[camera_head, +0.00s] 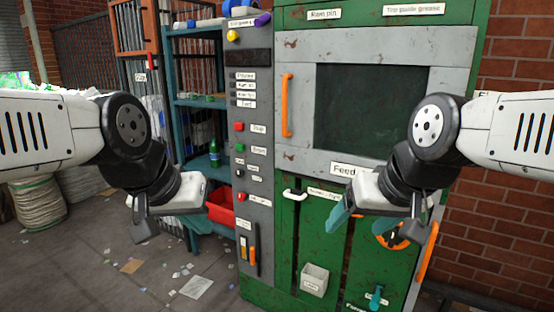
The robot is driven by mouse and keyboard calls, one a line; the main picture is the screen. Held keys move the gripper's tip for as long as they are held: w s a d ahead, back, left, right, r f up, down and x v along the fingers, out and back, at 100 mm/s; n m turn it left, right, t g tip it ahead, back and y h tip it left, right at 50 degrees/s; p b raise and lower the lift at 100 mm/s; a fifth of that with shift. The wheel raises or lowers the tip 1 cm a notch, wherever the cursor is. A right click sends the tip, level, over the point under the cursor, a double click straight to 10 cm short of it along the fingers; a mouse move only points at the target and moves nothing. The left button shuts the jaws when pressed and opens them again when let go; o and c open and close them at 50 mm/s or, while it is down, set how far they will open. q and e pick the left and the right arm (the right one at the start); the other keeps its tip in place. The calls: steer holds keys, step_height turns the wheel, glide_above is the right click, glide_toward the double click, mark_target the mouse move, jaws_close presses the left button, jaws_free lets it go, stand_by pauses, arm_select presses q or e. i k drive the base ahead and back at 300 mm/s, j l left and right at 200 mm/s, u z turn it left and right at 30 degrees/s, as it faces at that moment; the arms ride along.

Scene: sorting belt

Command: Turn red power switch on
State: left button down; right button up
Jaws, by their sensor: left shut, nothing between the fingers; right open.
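A tall grey control panel (262,150) stands left of the green machine's window. It carries a red button (239,127) beside a label that seems to read Stop, a green button (239,148) below it, and a lower red control (241,197). An orange-handled lever (252,255) is near the panel's foot. Which of these is the power switch, and its state, I cannot tell. My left gripper (143,228) is shut and empty, left of the panel and apart from it. My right gripper (345,222) is open and empty in front of the machine's lower right.
The green machine (350,15) has an orange window handle (287,105) and a white lower handle (295,195). A teal shelf (196,103) with a red bin (220,208) stands left of the panel. Paper scraps (197,287) litter the floor. A brick wall (510,220) is at right.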

mark_target(241, 196)
steer(key=i+j+u, duration=0.1)
steer(key=i+j, duration=0.15)
steer(key=i, duration=0.2)
steer(key=i+j+u, duration=0.1)
steer(key=i, duration=0.3)
steer(key=j, duration=0.1)
